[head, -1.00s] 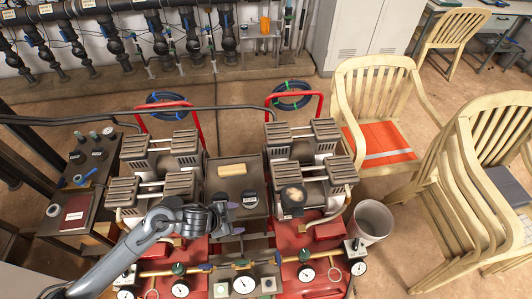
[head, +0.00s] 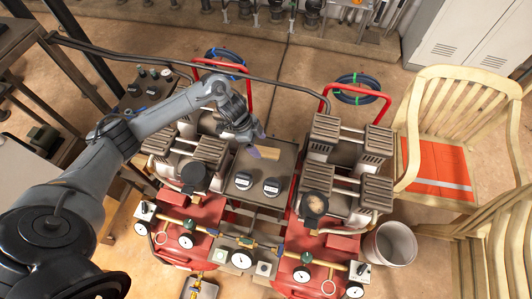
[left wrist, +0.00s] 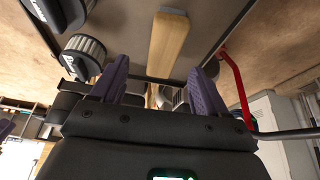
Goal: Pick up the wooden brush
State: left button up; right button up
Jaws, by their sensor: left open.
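The wooden brush (head: 268,152) is a tan block on the dark plate (head: 284,187) between the two compressors. My left gripper (head: 256,141), with purple fingers, is open at the brush's left end, partly hiding it. In the left wrist view, the light wooden brush (left wrist: 168,50) extends between and beyond the open fingers of my left gripper (left wrist: 158,66). A gap shows between the brush and each finger, and I cannot tell how high the fingers are above the plate.
Round black-and-white knobs (head: 244,181) stand on the plate near the brush. Compressors with ribbed heads (head: 335,135) flank it. Red handles (head: 328,105) rise behind. A grey bucket (head: 390,244) and wooden chair (head: 440,130) stand at right.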

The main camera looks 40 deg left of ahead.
aim_at(265, 151)
pick_arm(q)
jog(key=shift+x, duration=1.1)
jog(key=b+x, duration=0.1)
jog(key=x, duration=0.3)
jog(key=shift+w+f+b, duration=0.1)
jog(key=shift+w+b, duration=0.15)
jog(key=shift+b, duration=0.15)
jog(key=shift+f, duration=0.25)
jog(key=c, duration=1.1)
